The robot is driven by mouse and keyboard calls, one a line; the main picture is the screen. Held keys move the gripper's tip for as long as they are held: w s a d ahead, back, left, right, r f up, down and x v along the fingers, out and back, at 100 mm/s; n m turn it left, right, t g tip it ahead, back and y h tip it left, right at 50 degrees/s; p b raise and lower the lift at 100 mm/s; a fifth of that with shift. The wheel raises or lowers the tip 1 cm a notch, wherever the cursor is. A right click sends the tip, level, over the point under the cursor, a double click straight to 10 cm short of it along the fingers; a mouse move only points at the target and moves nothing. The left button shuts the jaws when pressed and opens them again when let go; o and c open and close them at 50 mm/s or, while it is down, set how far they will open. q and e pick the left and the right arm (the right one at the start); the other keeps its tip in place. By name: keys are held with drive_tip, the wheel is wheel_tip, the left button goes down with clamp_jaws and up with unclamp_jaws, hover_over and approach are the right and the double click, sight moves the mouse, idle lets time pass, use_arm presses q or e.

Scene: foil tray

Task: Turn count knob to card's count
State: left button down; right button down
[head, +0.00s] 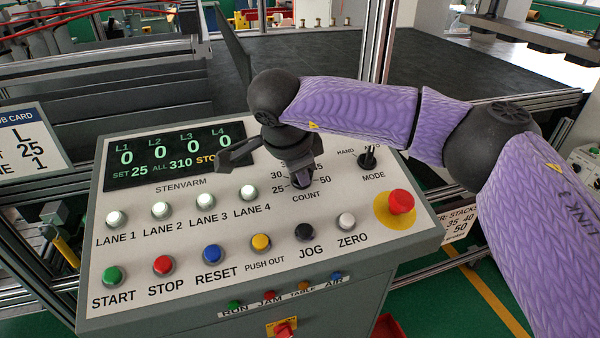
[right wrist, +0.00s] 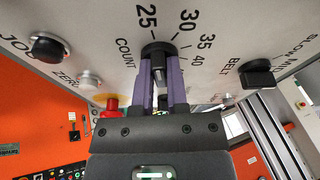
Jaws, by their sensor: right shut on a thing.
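The count knob (right wrist: 157,50) is a dark knob on the sloped panel, above the COUNT label, with numbers from 25 to 50 around it. My right gripper (head: 302,177) reaches down onto it; in the right wrist view its two purple fingers (right wrist: 160,78) are shut on the knob's sides. The fingers partly hide the knob, and I cannot tell which number its pointer faces. The job card (head: 22,140) at the left edge is cut off; it shows L, 25 and 1. The display (head: 180,155) reads SET 25, ALL 310 and zeros for the lanes. My left gripper is out of view.
The mode knob (head: 367,158) stands right of the count knob. A red mushroom button (head: 400,201) on a yellow ring is at the panel's right. Lane buttons (head: 205,198) and coloured push buttons (head: 162,265) fill the front. A belt knob (right wrist: 257,74) shows in the right wrist view.

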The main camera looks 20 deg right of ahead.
drive_tip(key=shift+n, duration=0.6)
drive_tip(key=c, duration=0.6)
unclamp_jaws()
drive_tip(key=shift+c, duration=0.2)
drive_tip(key=b+v, duration=0.1)
drive_tip(key=v, duration=0.9)
drive_tip(key=shift+s, duration=0.15)
drive_tip(key=shift+f, duration=0.15)
